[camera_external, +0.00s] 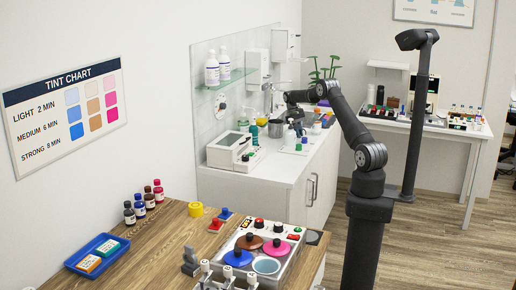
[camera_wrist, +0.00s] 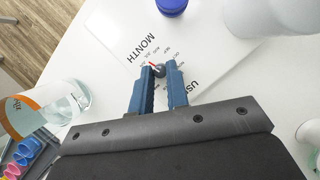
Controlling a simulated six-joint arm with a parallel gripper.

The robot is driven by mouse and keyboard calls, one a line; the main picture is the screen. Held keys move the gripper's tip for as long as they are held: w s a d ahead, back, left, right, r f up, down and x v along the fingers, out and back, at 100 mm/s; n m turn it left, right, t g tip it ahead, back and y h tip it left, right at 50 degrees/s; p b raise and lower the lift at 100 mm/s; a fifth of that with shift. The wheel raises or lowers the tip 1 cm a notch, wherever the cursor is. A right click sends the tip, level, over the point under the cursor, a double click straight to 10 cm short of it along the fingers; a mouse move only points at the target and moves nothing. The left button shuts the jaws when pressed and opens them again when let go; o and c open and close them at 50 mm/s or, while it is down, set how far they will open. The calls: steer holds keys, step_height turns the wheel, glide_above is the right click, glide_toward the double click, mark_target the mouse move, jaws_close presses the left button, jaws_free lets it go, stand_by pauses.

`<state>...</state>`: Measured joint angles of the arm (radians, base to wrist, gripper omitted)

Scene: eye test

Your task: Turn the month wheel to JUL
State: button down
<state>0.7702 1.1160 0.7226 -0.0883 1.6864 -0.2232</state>
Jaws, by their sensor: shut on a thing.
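In the wrist view a white plate (camera_wrist: 112,28) lies on the white counter, with MONTH printed on it and small month names around a dial. The small dark knob of the month wheel (camera_wrist: 159,71) sits between the two blue fingers of my gripper (camera_wrist: 160,68), which are shut on it. A short red mark shows beside the knob. The month names are too small and partly covered, so I cannot tell which one the wheel points to. In the external view my gripper (camera_external: 288,104) is low over the far part of the white counter; the plate is not clear there.
In the wrist view a clear bottle with an orange label (camera_wrist: 45,108) stands left, a blue cap (camera_wrist: 172,7) beyond the plate, and a large pale container (camera_wrist: 265,18) at upper right. In the external view a white device (camera_external: 234,151) stands at the counter's near end.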

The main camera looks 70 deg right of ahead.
steer(key=shift+m+t+y, duration=0.3)
steer(key=shift+m, duration=0.8)
steer(key=c, duration=1.4)
jaws_free()
steer(key=shift+d, duration=0.1)
steer(key=v, duration=0.7)
steer(key=shift+r, duration=0.2)
